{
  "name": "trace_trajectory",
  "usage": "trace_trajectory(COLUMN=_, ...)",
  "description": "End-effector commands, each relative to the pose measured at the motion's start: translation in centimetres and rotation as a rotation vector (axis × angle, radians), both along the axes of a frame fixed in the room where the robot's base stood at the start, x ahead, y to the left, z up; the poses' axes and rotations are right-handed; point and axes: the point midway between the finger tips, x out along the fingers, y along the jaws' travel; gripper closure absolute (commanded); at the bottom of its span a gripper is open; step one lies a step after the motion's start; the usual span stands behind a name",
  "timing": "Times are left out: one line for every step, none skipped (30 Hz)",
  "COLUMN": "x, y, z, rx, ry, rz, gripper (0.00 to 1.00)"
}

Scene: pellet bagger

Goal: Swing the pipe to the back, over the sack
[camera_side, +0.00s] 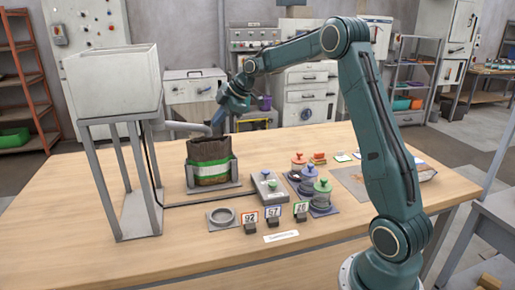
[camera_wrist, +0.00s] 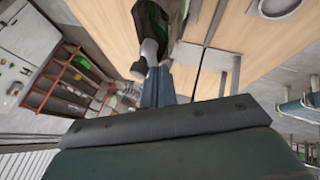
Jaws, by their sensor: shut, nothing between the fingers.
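The grey pipe (camera_side: 187,126) runs from the hopper stand to the right in the side view, and its end shows just above and behind the sack's top edge. The brown sack (camera_side: 208,155) has a green and white band and stands open on a grey holder. My gripper (camera_side: 218,122) is shut and empty at the pipe's free end. In the wrist view my gripper's blue fingers (camera_wrist: 157,85) are close to a rounded grey end, apparently the pipe (camera_wrist: 150,50). I cannot tell whether they touch. The dark sack (camera_wrist: 150,15) lies just beyond it.
The pale hopper (camera_side: 115,80) stands on a grey frame at the left.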

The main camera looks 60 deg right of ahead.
Motion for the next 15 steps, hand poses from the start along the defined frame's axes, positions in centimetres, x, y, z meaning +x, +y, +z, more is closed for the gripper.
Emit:
trace_trajectory(x=-0.5, y=0.2, z=0.1, rx=0.0, ry=0.001, rz=-0.001, gripper=1.0)
trace_trajectory(x=-0.8, y=0.2, z=0.1, rx=0.0, ry=0.001, rz=-0.001, gripper=1.0)
trace_trajectory(x=-1.2, y=0.4, z=0.1, rx=0.0, ry=0.001, rz=0.0, gripper=1.0)
trace_trajectory(x=-1.6, y=0.5, z=0.2, rx=0.0, ry=0.001, rz=0.0, gripper=1.0)
trace_trajectory(x=-1.9, y=0.6, z=0.2, rx=0.001, ry=0.002, rz=0.001, gripper=1.0)
trace_trajectory(x=-2.3, y=0.8, z=0.2, rx=0.0, ry=0.003, rz=0.001, gripper=1.0)
trace_trajectory(x=-2.6, y=0.7, z=0.6, rx=-0.001, ry=0.0, rz=0.0, gripper=1.0)
trace_trajectory(x=-2.9, y=0.5, z=1.2, rx=-0.002, ry=-0.002, rz=0.001, gripper=1.0)
trace_trajectory(x=-3.3, y=0.4, z=1.7, rx=-0.002, ry=0.0, rz=0.001, gripper=1.0)
trace_trajectory(x=-3.6, y=0.2, z=2.2, rx=-0.002, ry=0.0, rz=0.0, gripper=1.0)
trace_trajectory(x=-3.9, y=0.1, z=2.6, rx=-0.002, ry=0.0, rz=0.0, gripper=1.0)
trace_trajectory(x=-4.3, y=0.0, z=3.2, rx=-0.001, ry=0.0, rz=0.001, gripper=1.0)
trace_trajectory(x=-4.5, y=-0.1, z=3.6, rx=-0.002, ry=0.0, rz=0.0, gripper=1.0)
trace_trajectory(x=-4.9, y=-0.2, z=4.0, rx=-0.002, ry=0.0, rz=0.0, gripper=1.0)
trace_trajectory(x=-5.3, y=-0.3, z=4.6, rx=-0.002, ry=0.0, rz=0.001, gripper=1.0)
